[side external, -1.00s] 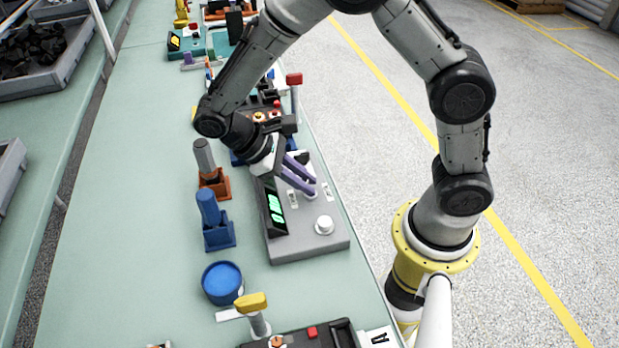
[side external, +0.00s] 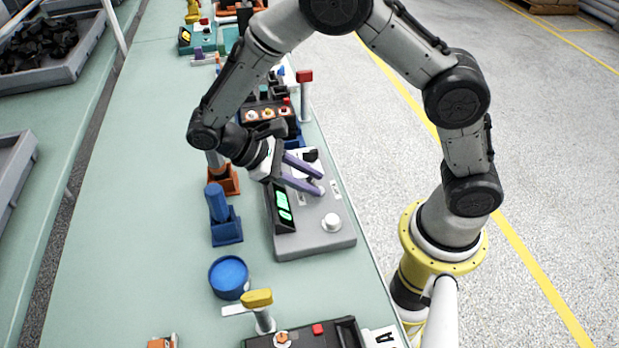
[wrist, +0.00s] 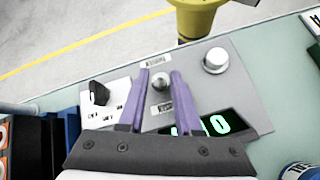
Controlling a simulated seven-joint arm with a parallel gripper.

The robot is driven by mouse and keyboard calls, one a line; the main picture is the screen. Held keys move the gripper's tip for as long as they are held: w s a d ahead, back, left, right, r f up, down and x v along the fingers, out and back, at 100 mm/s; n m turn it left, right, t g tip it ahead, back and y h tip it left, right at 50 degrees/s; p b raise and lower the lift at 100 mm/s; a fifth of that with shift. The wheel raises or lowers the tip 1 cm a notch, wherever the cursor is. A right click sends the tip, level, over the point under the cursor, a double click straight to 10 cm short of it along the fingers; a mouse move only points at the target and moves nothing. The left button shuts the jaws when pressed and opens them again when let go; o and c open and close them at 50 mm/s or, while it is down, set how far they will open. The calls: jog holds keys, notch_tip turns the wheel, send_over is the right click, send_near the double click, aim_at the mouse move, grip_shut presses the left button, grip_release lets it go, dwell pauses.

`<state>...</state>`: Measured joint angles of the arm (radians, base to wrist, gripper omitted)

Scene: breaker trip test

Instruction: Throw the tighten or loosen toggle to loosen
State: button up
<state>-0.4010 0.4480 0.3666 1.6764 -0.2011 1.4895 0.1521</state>
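The grey test box (side external: 309,239) has a lit green display (side external: 283,208), a round white knob (side external: 331,222) and a small metal toggle. In the wrist view the toggle (wrist: 160,83) stands between my two purple fingers, with gaps visible on both sides. One small label (wrist: 155,60) is above it and another (wrist: 166,107) below; their words are too small to read. My gripper (wrist: 160,71) is open around the toggle, and the fingers reach low over the box. In the side view my gripper (side external: 320,182) hides much of the toggle area.
A white plate with a black switch (wrist: 99,93) is left of the toggle. A blue holder (side external: 227,227), a blue tub (side external: 229,277) and an orange holder (side external: 224,182) stand beside the box. A yellow-topped lever (side external: 257,298) is nearer the camera. Bench surface at left is clear.

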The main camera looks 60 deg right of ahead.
jog(key=shift+o, duration=0.8)
jog(key=v, duration=1.3)
jog(key=shift+a+r, duration=0.2)
jog(key=shift+r, duration=0.05)
jog(key=shift+w, duration=0.15)
